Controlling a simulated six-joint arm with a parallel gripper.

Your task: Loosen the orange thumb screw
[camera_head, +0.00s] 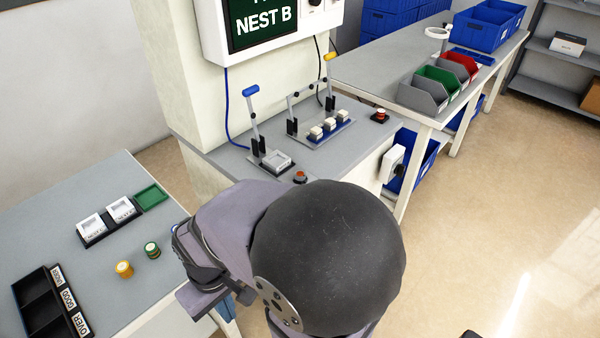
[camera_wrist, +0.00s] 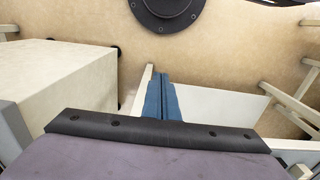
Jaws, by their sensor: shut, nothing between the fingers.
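A small orange knob (camera_head: 300,176), which looks like the orange thumb screw, sits at the front edge of the grey bench in the head view, just beyond my arm. Its lower part may be hidden by my arm. A fixture with a blue-tipped lever (camera_head: 251,91) and a small grey nest (camera_head: 277,161) stands beside it. My gripper shows in the wrist view as two blue fingers (camera_wrist: 158,82) side by side, shut and empty. It is low between the benches, well apart from the knob. The knob is not visible in the wrist view.
The left table (camera_head: 135,263) holds white nests (camera_head: 106,217), a green tray (camera_head: 151,196), yellow and green round pieces and a black sorting tray (camera_head: 42,305). A yellow-tipped lever (camera_head: 329,57) and a red button (camera_head: 380,115) stand farther back on the bench. Floor at right is clear.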

